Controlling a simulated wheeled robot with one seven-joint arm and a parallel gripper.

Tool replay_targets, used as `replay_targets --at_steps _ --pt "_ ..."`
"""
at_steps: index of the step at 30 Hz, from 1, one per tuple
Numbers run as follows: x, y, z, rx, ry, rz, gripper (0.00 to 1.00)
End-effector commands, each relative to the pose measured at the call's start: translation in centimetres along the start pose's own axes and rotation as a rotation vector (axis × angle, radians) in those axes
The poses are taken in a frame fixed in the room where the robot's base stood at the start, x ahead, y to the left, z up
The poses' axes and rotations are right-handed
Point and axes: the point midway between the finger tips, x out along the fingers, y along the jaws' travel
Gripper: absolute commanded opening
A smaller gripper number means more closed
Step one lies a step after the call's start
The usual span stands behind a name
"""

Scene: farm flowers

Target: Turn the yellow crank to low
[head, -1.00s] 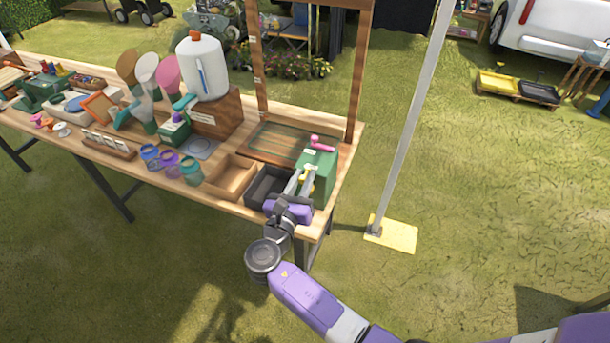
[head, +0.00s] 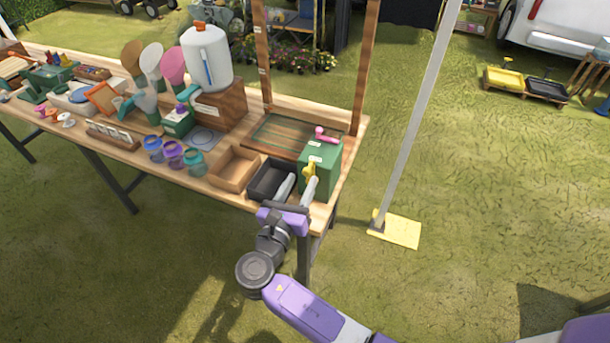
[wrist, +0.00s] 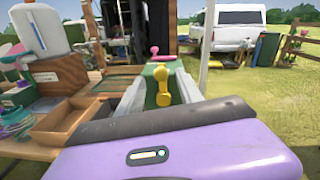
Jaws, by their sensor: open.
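The yellow crank (head: 311,171) is on the front face of a green box (head: 320,157) at the right end of the table. It also shows in the wrist view (wrist: 162,86), its knob hanging below the pivot. A pink crank (head: 325,135) sits on top of the same box. My gripper (head: 298,184) is open in front of the box. In the wrist view its two fingers stand either side of the yellow crank, which appears apart from both. The labels on the box are too small to read.
A black tray (head: 253,192) and a wooden tray (head: 217,180) stand left of the box. The wooden table (head: 233,206) also carries jars and paddles. A wooden frame (head: 363,70) rises behind, and a white pole (head: 408,137) stands to the right on grass.

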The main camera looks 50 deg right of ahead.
Motion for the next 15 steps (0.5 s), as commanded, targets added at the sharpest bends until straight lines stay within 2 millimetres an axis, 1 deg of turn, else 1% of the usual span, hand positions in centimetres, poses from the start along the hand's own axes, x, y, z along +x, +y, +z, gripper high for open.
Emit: replay_targets --at_steps 1,3,6,9,15 --pt "-0.8 0.1 -0.1 0.001 0.0 0.002 0.43" --pt "-1.7 0.1 -0.1 0.001 0.0 0.001 0.43" --pt "-2.5 0.0 -0.1 0.0 0.0 0.001 0.43" --pt "-2.9 0.0 0.0 0.0 0.0 -0.001 0.43" --pt "-3.0 0.0 0.0 0.0 0.0 -0.001 0.43"
